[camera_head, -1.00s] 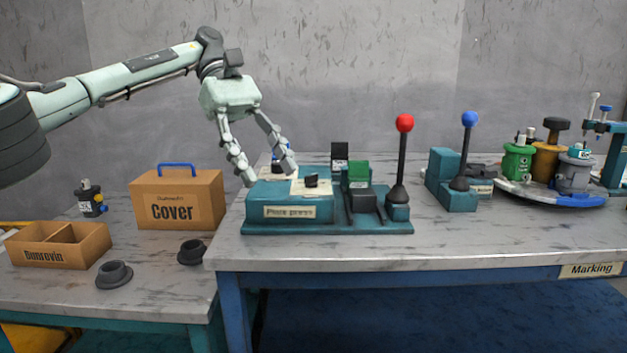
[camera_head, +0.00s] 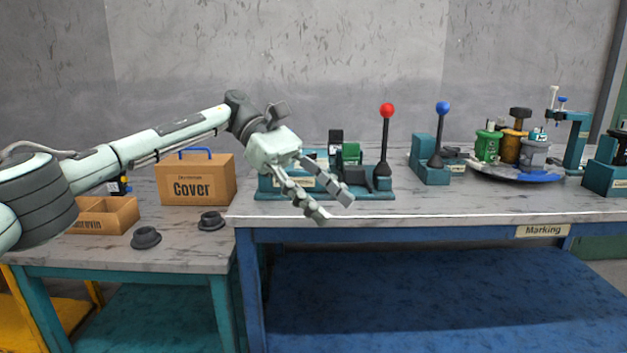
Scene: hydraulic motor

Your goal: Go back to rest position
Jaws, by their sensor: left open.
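My left arm comes in from the left. My left gripper (camera_head: 335,208) is open and empty, with its fingers pointing down and to the right. It hangs in front of the teal press (camera_head: 375,195) with the red-knobbed lever (camera_head: 386,135) and hides much of the press's left part and label. My right gripper is not in view.
A Cover box (camera_head: 222,180), an open divided box (camera_head: 122,214) and two dark round parts (camera_head: 146,238) (camera_head: 211,221) are on the left table. A blue-knobbed lever device (camera_head: 431,160) and a round stand (camera_head: 510,174) with coloured canisters are on the Marking table (camera_head: 440,210).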

